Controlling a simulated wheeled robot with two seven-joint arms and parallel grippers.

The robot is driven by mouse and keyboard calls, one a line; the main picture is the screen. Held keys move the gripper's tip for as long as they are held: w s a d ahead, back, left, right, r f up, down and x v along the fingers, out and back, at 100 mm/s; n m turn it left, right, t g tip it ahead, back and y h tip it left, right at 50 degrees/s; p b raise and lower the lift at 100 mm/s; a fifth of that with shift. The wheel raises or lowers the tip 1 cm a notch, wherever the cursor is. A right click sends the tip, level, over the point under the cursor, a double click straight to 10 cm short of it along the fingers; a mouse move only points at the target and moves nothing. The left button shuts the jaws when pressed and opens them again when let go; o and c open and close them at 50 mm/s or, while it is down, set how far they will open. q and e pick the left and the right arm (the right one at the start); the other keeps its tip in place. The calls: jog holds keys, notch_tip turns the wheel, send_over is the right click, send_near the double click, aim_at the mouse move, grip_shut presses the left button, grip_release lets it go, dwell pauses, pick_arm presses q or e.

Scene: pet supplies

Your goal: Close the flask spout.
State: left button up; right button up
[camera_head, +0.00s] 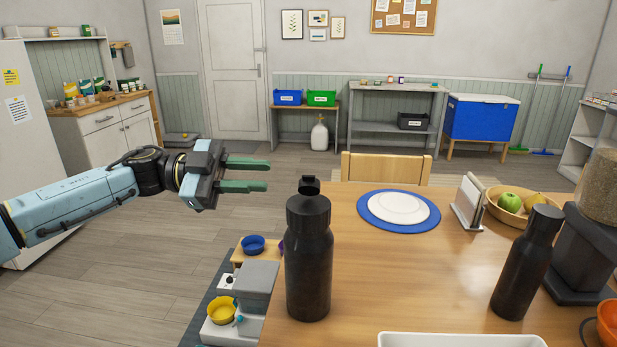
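A black flask (308,262) stands upright near the left edge of the wooden table. Its spout (309,185) sticks up from the lid at the top and looks raised. A second black flask (525,265) with a plain tapered top stands on the right side of the table. My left gripper (268,175) is to the left of the first flask, at about the height of its spout in the picture. Its two green fingers are parted, point right and hold nothing. They are apart from the flask. My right gripper is not in view.
A blue plate with a white one on it (399,208), a stand (467,203) and a fruit basket (511,220) are on the table. A white tray (455,341) is at the front. A dark dispenser (588,255) stands at right. The table between the flasks is clear.

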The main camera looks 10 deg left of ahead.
aim_at(309, 177)
pick_arm(q)
jog(key=d, duration=0.9)
jog(key=shift+w+d, duration=0.2)
jog(key=shift+d, duration=0.05)
jog(key=shift+c, duration=0.5)
grip_shut()
